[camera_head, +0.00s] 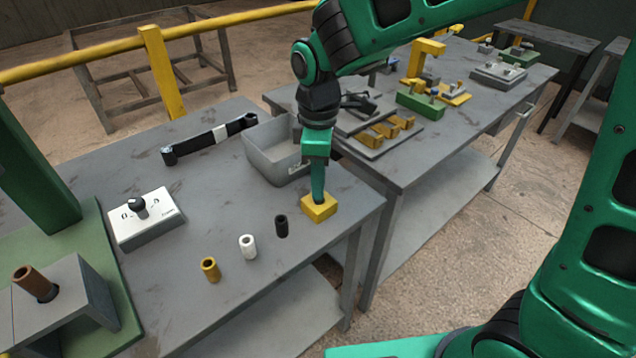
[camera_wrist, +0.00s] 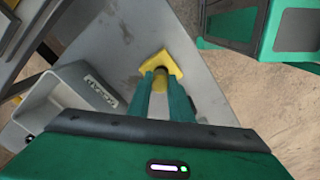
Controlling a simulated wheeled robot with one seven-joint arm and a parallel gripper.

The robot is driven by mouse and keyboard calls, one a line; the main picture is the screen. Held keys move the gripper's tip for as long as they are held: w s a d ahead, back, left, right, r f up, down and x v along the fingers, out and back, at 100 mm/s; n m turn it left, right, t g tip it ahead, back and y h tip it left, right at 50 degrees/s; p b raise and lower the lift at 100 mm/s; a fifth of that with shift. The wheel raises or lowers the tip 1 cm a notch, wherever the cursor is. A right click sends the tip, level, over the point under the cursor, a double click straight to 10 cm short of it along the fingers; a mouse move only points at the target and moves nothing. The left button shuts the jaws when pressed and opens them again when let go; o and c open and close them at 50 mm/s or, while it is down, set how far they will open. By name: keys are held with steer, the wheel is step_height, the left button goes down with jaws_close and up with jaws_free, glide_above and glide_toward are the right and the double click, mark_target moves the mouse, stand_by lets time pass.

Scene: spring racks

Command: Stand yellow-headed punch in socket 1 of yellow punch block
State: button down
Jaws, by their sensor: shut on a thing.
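The yellow punch block (camera_head: 322,212) sits near the right front corner of the near grey table. It also shows in the wrist view (camera_wrist: 176,66), just past my fingertips. My gripper (camera_head: 317,196) points down with its fingertips at the top of the block. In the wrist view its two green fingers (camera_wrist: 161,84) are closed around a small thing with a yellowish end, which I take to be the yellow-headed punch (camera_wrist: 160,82). The fingers hide most of the punch and the socket area. I cannot tell whether its lower end is inside a socket.
A black sleeve (camera_head: 281,226), a white sleeve (camera_head: 247,247) and a yellow sleeve (camera_head: 210,269) stand left of the block. A grey bin (camera_head: 268,158) is behind it. A white dial box (camera_head: 147,219) is further left. The table edge is close on the right.

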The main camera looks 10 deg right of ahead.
steer(key=shift+s+f, duration=0.1)
steer(key=shift+f, duration=0.55)
steer(key=c, duration=1.6)
jaws_free()
step_height(320, 180, up, 12)
steer(key=shift+r, duration=0.1)
